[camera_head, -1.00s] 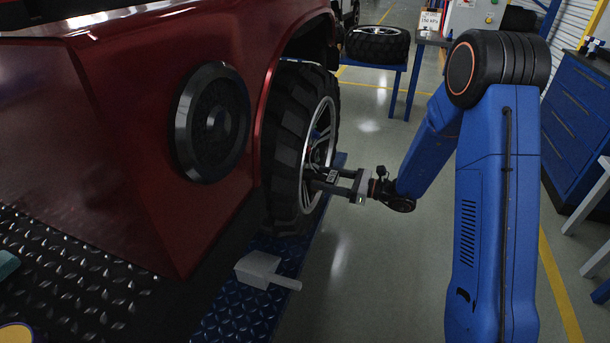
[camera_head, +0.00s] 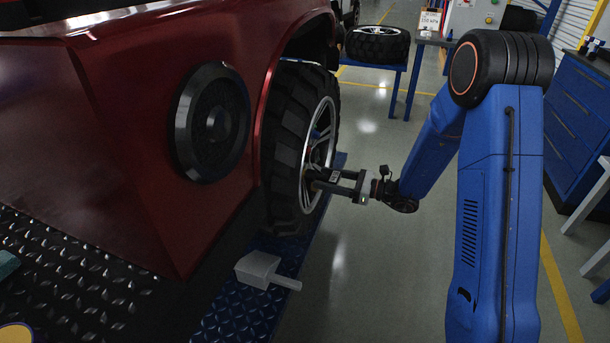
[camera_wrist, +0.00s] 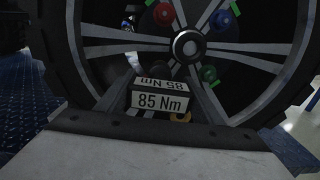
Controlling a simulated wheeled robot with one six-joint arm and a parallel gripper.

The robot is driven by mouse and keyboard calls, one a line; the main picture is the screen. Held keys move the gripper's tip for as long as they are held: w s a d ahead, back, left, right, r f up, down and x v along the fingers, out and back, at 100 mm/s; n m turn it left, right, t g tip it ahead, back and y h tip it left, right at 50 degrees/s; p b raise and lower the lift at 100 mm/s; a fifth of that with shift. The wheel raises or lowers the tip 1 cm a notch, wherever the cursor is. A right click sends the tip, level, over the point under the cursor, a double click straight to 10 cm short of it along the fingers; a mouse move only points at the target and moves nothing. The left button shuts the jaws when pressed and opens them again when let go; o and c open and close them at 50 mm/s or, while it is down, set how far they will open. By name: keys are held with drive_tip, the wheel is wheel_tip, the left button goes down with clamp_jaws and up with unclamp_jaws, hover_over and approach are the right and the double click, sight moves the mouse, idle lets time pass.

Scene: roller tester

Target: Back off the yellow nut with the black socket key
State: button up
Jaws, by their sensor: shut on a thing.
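My gripper (camera_head: 320,180) is shut on the black socket key (camera_head: 333,177), level, pointing left at the wheel. In the wrist view the key (camera_wrist: 160,98) is a dark block with white "85 Nm" labels. The yellow nut (camera_wrist: 186,117) shows only as a small yellow patch beside the block's lower right edge; the rest is hidden. I cannot tell whether the socket is seated on it. Around the hub (camera_wrist: 188,45) sit a red nut (camera_wrist: 163,14), a blue nut (camera_wrist: 221,19) and a green nut (camera_wrist: 208,73).
The tyre (camera_head: 284,150) stands under the red vehicle body (camera_head: 120,120). A grey block with a handle (camera_head: 257,269) lies on the blue tread plate (camera_head: 235,312) below. A spare tyre (camera_head: 378,45) lies on a stand behind. The floor right of the wheel is clear.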

sight(339, 181)
drive_tip(key=shift+v, duration=1.1)
drive_tip(key=shift+v, duration=2)
drive_tip(key=shift+m, duration=1.2)
drive_tip(key=w+d+f+m+t+h, duration=0.4)
drive_tip(key=w+d+m+t+h, duration=0.1)
drive_tip(key=d, duration=0.4)
drive_tip(key=w+d+f+m+t+h, duration=0.5)
drive_tip(key=w+d+m+t+h, duration=0.1)
drive_tip(key=w+d+h, duration=0.1)
drive_tip(key=shift+w+d+t, duration=0.3)
drive_tip(key=shift+w+d, duration=0.55)
drive_tip(key=shift+w, duration=0.15)
